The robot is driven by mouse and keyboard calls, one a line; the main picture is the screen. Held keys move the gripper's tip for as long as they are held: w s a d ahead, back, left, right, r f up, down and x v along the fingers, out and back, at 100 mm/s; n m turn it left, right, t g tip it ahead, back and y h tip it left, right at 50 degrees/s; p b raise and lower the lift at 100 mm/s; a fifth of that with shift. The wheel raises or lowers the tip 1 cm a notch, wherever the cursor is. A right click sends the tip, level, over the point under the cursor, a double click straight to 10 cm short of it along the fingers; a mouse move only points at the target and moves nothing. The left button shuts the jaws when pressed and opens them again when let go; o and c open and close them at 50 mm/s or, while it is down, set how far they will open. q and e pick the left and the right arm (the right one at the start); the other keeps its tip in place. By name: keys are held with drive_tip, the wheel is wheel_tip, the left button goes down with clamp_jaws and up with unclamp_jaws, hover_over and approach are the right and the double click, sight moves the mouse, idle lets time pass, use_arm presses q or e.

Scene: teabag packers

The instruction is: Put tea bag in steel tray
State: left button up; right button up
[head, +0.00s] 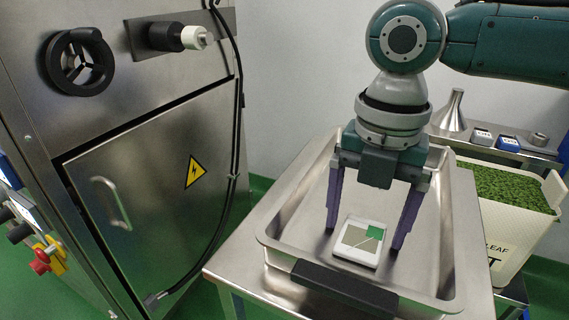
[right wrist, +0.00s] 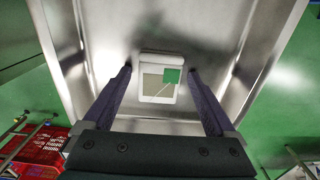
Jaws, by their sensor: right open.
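The tea bag (head: 358,243) is a flat white square packet with a beige window and a green tag. It lies on the floor of the steel tray (head: 285,215). My right gripper (head: 365,240) is inside the tray with its two purple fingers spread open on either side of the tea bag. In the right wrist view the tea bag (right wrist: 159,78) shows just beyond and between the fingertips (right wrist: 160,72), with a gap on both sides. The steel tray also shows there (right wrist: 215,30), its walls rising around the bag. My left gripper is not in view.
A steel machine (head: 150,170) with a door and black hose stands at the left. A white bin of green leaf (head: 515,235) stands right of the tray. A shelf behind holds a steel funnel (head: 452,112) and small items. The tray has a dark front handle (head: 345,288).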

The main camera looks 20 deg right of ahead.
sight(363, 231)
wheel_tip(363, 231, up, 12)
drive_tip(key=p, duration=0.4)
drive_tip(key=shift+r, duration=0.15)
